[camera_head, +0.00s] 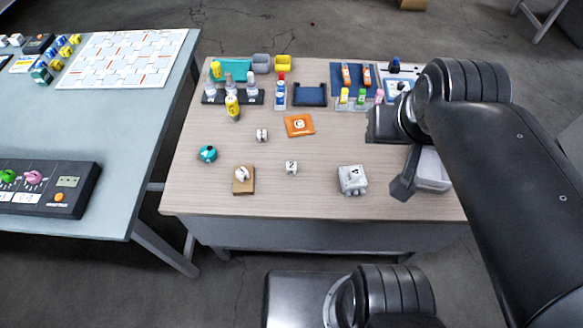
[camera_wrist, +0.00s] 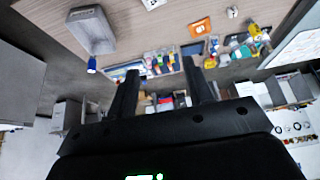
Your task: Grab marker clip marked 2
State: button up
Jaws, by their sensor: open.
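The marker clip marked 2 (camera_head: 291,168) is a small white block with a dark 2, standing on the wooden table (camera_head: 225,160) near its front middle in the head view. My gripper (camera_head: 402,180) is over the right side of the table, well to the right of the clip and not touching it. In the wrist view my gripper (camera_wrist: 160,70) shows two dark fingers set apart with nothing held between them. A white object is cut off at the top edge of the wrist view; I cannot tell whether it is this clip.
Another white clip (camera_head: 262,134) is behind. A white clip on a wooden block (camera_head: 243,185) is left, with a teal round object (camera_head: 208,154). A larger white block (camera_head: 352,180) and grey tray (camera_head: 432,172) are right. An orange card (camera_head: 299,125) and bottles stand further back.

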jog(key=shift+o, duration=0.5)
jog(key=g, duration=0.6)
send_over(291, 165)
jog(key=shift+n, duration=0.3)
jog(key=f, duration=2.7)
jog(key=shift+s+d+f, duration=0.1)
jog(key=shift+d+f, duration=0.15)
jog(key=shift+d, duration=0.1)
jog(key=shift+a+f, duration=0.15)
jog(key=shift+f, duration=1.35)
jog(key=shift+a+f, duration=0.15)
jog(key=shift+f, duration=1.3)
jog(key=shift+c, duration=0.2)
